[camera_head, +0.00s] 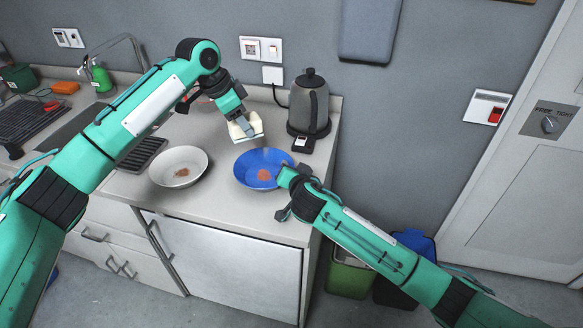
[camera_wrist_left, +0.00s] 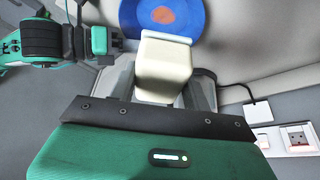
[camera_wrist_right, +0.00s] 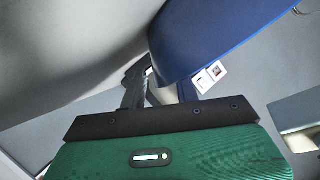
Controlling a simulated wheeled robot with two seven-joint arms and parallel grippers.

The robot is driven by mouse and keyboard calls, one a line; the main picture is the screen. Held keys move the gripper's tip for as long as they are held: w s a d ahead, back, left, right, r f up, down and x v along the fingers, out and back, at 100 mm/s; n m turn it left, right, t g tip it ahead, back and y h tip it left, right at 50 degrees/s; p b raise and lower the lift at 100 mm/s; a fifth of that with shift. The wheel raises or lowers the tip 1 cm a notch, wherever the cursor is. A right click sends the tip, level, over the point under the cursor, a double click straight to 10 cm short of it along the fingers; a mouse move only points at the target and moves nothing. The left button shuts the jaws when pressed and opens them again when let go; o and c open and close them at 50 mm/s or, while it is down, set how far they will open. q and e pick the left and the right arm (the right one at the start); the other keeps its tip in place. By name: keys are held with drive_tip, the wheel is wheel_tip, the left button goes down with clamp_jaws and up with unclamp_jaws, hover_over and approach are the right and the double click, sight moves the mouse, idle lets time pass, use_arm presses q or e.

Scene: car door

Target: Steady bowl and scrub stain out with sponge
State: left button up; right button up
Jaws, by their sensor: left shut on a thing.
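The blue bowl (camera_head: 246,178) stands on the counter with a reddish-brown stain (camera_head: 264,175) inside; it also shows in the left wrist view (camera_wrist_left: 198,22) and, close up, in the right wrist view (camera_wrist_right: 215,35). My left gripper (camera_head: 243,126) is shut on a cream sponge (camera_head: 250,131) and holds it above the bowl's far left rim, apart from the stain. The sponge fills the jaws in the left wrist view (camera_wrist_left: 163,72). My right gripper (camera_head: 286,178) is at the bowl's right rim. The bowl hides part of its fingers, so its grip is unclear.
A white bowl (camera_head: 168,160) with a brown stain stands left of the blue bowl. A kettle (camera_head: 309,105) stands behind on the right. A sink (camera_head: 80,125) is at the left. The counter's front edge is close to both bowls. Bins (camera_head: 350,275) stand on the floor.

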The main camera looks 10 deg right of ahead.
sight(265, 177)
drive_tip(key=shift+w+f, duration=0.2)
drive_tip(key=shift+w, duration=0.4)
